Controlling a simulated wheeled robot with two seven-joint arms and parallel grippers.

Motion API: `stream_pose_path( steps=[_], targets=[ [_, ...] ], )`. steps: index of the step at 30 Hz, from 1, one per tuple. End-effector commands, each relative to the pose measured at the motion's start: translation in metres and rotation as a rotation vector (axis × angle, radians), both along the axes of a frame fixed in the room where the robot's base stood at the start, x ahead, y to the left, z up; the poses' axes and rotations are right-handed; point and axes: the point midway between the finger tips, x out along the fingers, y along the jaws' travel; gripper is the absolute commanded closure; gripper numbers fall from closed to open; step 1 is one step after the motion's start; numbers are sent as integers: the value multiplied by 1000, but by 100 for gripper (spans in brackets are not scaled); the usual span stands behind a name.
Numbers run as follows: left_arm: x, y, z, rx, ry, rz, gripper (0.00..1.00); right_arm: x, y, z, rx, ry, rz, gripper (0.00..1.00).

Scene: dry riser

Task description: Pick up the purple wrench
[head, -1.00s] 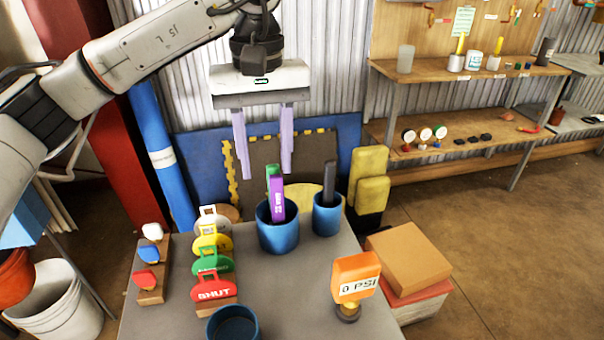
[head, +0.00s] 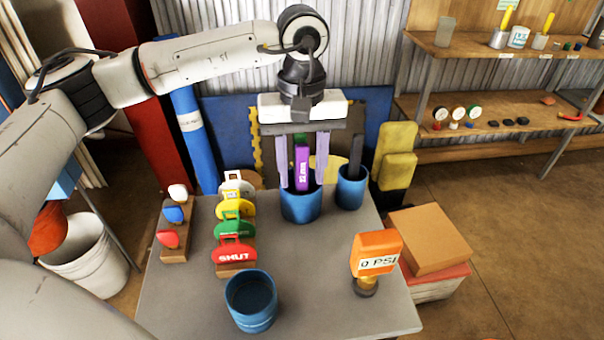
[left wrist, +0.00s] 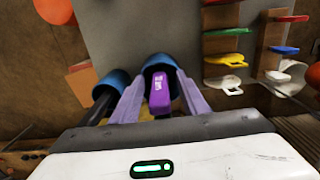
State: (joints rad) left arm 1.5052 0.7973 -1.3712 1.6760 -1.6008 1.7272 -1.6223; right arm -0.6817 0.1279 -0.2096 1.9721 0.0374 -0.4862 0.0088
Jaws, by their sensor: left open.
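The purple wrench (head: 302,172) stands upright in a blue cup (head: 302,208) at the back of the grey table, with a green tool (head: 300,139) behind it. My left gripper (head: 302,176) is open, its two lilac fingers pointing down on either side of the wrench's upper part. In the left wrist view the purple wrench (left wrist: 159,94) lies between the fingers (left wrist: 158,98), with gaps on both sides. The wrench's lower end is hidden in the cup. My right gripper is not in view.
A second blue cup (head: 351,190) with a dark tool stands close on the right. An empty blue cup (head: 251,302) is at the front. The table's middle is clear.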

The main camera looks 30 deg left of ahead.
Motion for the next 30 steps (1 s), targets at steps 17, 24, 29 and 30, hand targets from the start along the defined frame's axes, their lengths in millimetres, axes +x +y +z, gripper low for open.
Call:
stream_pose_path(
  steps=[17, 24, 29, 30],
  targets=[
    [0, 0, 1, 0, -1, 0, 100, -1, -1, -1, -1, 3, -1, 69],
    [1, 0, 5, -1, -2, 0, 100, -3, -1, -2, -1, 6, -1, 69],
    [1, 0, 21, -3, -3, 0, 100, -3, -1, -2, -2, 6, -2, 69],
    [1, 0, 28, -1, -3, 0, 100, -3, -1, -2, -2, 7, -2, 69]
  ],
)
